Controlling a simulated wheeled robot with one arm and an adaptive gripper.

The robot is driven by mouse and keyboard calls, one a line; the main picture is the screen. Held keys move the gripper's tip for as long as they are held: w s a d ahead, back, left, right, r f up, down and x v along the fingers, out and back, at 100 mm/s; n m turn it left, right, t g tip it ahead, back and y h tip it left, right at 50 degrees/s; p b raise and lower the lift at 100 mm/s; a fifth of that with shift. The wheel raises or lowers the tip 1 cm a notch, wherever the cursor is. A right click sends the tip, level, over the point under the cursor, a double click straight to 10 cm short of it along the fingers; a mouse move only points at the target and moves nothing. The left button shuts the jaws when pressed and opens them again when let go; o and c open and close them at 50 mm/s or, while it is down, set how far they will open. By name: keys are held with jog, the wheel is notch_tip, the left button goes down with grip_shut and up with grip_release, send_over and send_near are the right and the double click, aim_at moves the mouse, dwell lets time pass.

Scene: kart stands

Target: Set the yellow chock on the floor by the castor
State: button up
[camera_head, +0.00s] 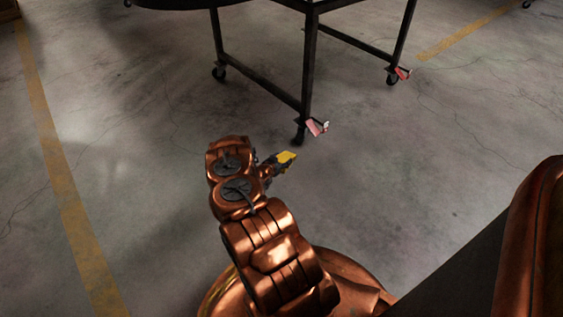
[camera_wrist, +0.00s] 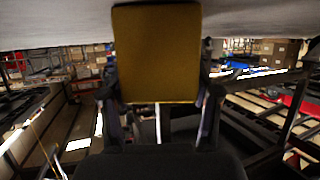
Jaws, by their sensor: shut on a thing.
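The yellow chock (camera_head: 287,156) is in my gripper (camera_head: 278,162), just in front of the near castor (camera_head: 299,138) of the dark kart stand (camera_head: 308,70). In the head view a small gap shows between chock and castor. The chock's height above the floor is hard to judge. In the wrist view the chock's flat mustard face (camera_wrist: 156,52) fills the top middle, between the two dark fingers of my gripper (camera_wrist: 158,98), which are shut on it. The castor is not clearly seen in the wrist view.
A red pedal (camera_head: 317,127) sticks out right of the near castor. Other castors stand at the back left (camera_head: 219,73) and right (camera_head: 393,78). The concrete floor (camera_head: 430,190) is clear to the right. A yellow line (camera_head: 62,175) runs along the left.

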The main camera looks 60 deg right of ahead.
jog(key=shift+f, duration=0.1)
jog(key=o, duration=1.5)
